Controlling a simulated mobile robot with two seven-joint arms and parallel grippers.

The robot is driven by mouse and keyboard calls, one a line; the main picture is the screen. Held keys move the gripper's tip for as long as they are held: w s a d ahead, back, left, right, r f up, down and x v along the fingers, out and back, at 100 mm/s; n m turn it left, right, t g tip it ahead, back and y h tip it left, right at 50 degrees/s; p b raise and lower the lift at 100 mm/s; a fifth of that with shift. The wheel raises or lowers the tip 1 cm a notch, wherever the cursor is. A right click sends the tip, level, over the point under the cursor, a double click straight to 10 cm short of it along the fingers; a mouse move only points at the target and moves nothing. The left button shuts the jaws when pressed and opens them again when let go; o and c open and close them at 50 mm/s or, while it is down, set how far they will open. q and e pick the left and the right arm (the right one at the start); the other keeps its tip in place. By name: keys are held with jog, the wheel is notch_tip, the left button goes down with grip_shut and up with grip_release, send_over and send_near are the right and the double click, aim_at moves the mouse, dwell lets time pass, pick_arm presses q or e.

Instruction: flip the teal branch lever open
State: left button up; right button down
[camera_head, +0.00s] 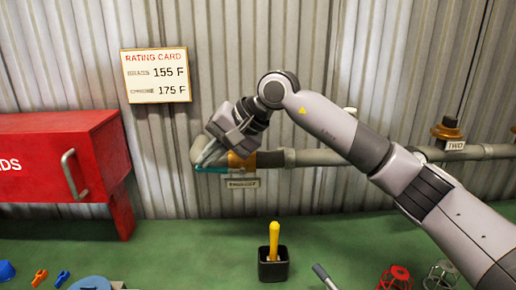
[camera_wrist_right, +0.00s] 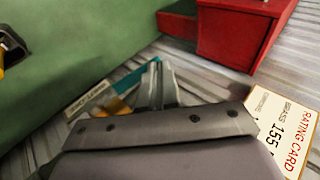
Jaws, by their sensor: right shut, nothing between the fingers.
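The teal branch lever (camera_head: 210,169) shows in the head view as a short teal strip beside the brass fitting (camera_head: 241,161) at the left end of the grey pipe. In the right wrist view the teal lever (camera_wrist_right: 130,73) lies just left of the fingertips. My right gripper (camera_head: 203,160) is shut and empty, with its fingertips close to the lever; I cannot tell whether they touch it. The fingers (camera_wrist_right: 156,66) also show together in the right wrist view. The gripper hides part of the lever and fitting. My left gripper is not in view.
A label plate (camera_head: 242,183) hangs below the fitting. A red cabinet (camera_head: 60,160) stands to the left. A black cup (camera_head: 273,265) with a yellow-handled tool stands on the green surface. The rating card (camera_head: 156,75) is on the corrugated wall. A valve labelled TWO (camera_head: 448,130) is at right.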

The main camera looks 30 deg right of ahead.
jog(key=shift+w+a+f+b, duration=0.1)
jog(key=shift+a+f+b, duration=0.15)
jog(key=shift+f, duration=0.3)
dwell(0.4)
jog(key=shift+r, duration=0.55)
notch_tip(320, 180, up, 13)
jog(key=s+a+p, duration=0.1)
jog(key=s, duration=0.1)
jog(key=shift+s, duration=0.25)
jog(key=shift+f, duration=0.15)
